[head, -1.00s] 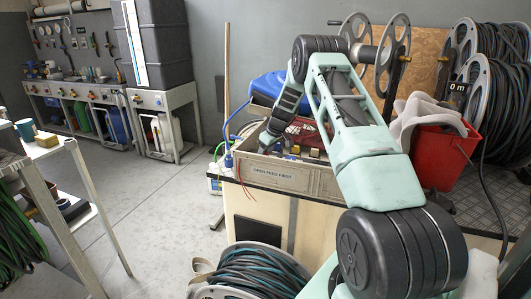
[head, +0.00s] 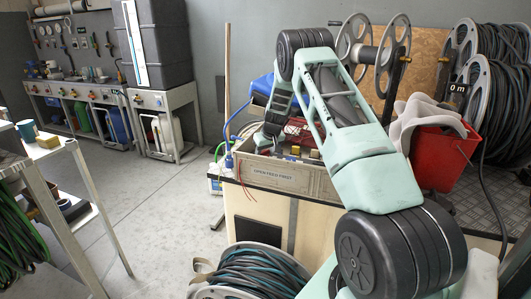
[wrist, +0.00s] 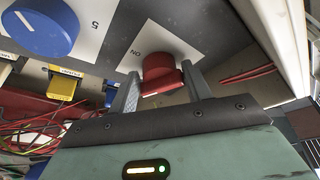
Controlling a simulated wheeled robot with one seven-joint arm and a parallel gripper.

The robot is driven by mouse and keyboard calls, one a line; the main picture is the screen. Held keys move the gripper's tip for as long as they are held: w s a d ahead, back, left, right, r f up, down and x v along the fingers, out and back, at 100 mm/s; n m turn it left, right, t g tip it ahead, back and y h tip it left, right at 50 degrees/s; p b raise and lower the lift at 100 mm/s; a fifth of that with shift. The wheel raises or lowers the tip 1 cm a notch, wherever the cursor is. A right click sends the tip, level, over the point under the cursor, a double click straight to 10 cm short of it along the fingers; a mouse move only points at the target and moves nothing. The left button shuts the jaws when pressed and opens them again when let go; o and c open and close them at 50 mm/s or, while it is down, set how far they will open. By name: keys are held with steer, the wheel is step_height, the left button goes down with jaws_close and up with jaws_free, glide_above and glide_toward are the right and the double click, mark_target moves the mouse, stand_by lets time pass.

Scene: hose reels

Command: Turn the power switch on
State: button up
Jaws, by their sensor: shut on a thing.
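In the head view my forearm reaches down to the crate marked "OPEN FEED FIRST" (head: 273,176) on the bench. The gripper and the knob cannot be made out there.
In the head view a red bucket (head: 436,155) and hose reels (head: 480,95) stand to the right.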

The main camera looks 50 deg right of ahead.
steer(key=m+p, duration=0.1)
steer(key=m, duration=0.1)
steer(key=m+g+h+p, duration=0.1)
steer(key=m, duration=0.1)
steer(key=m+h+p, duration=0.1)
steer(key=m, duration=0.1)
steer(key=shift+w+a+r+g, duration=0.15)
steer(key=shift+w+a+g, duration=0.05)
steer(key=shift+a+g, duration=0.1)
steer(key=m+g, duration=0.1)
steer(key=m, duration=0.2)
steer(key=shift+w+m+h, duration=0.1)
steer(key=shift+m+h, duration=0.3)
steer(key=shift+w+m+g, duration=0.1)
steer(key=shift+m+g, duration=0.5)
steer(key=shift+m, duration=0.8)
steer(key=o, duration=0.7)
steer(key=b+v, duration=0.1)
steer(key=v, duration=1.6)
steer(key=shift+a, duration=0.25)
